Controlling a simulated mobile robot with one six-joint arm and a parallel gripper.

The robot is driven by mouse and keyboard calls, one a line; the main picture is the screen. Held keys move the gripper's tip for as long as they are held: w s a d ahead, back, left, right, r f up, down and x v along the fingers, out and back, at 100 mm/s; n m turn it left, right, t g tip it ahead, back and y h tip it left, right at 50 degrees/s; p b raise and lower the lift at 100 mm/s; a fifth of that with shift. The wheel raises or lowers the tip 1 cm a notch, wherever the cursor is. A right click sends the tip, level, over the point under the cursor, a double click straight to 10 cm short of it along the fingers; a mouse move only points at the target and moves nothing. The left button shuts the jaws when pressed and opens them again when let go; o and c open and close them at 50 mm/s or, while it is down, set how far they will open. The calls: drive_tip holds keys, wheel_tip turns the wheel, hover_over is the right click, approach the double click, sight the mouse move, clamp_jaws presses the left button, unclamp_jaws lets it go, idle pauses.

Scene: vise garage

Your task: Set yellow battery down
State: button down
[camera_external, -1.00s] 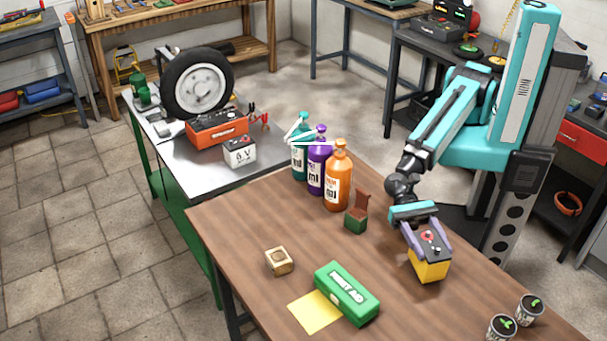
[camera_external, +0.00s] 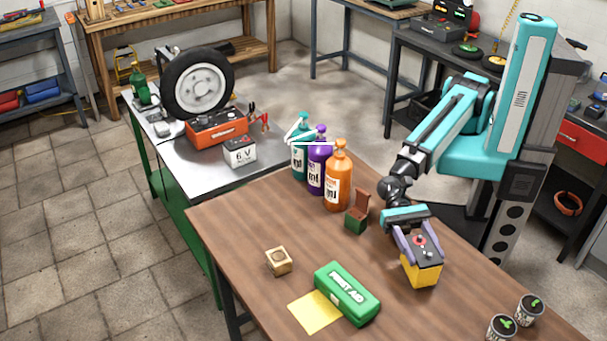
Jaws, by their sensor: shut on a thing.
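The yellow battery (camera_external: 423,275) has a dark top with a red part on it. It is at the right part of the brown wooden table (camera_external: 270,225). My gripper (camera_external: 419,245) is shut on it, with one purple finger on each side of its upper part. The battery looks upright and slightly turned. It is very low over the table; I cannot tell whether its underside touches the wood.
A green first aid box (camera_external: 347,293) and a yellow sheet (camera_external: 314,312) lie left of the battery. Bare wood surrounds the battery.

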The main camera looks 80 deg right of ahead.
drive_tip(key=shift+w+a+r, duration=0.1)
idle(0.3)
drive_tip(key=shift+w+a+p, duration=0.35)
drive_tip(key=shift+w+a, duration=1.05)
drive_tip(key=shift+a, duration=0.05)
drive_tip(key=shift+s+d+f, duration=0.1)
drive_tip(key=shift+d+f, duration=0.05)
drive_tip(key=shift+f, duration=0.6)
drive_tip(key=shift+f, duration=0.1)
drive_tip(key=c, duration=0.8)
unclamp_jaws()
drive_tip(key=shift+f, duration=0.1)
drive_tip(key=shift+w+d, duration=0.25)
drive_tip(key=shift+d, duration=0.4)
drive_tip(key=shift+v, duration=1)
wheel_tip(320, 180, up, 7)
drive_tip(key=shift+a+b, duration=0.2)
drive_tip(key=shift+b, duration=0.1)
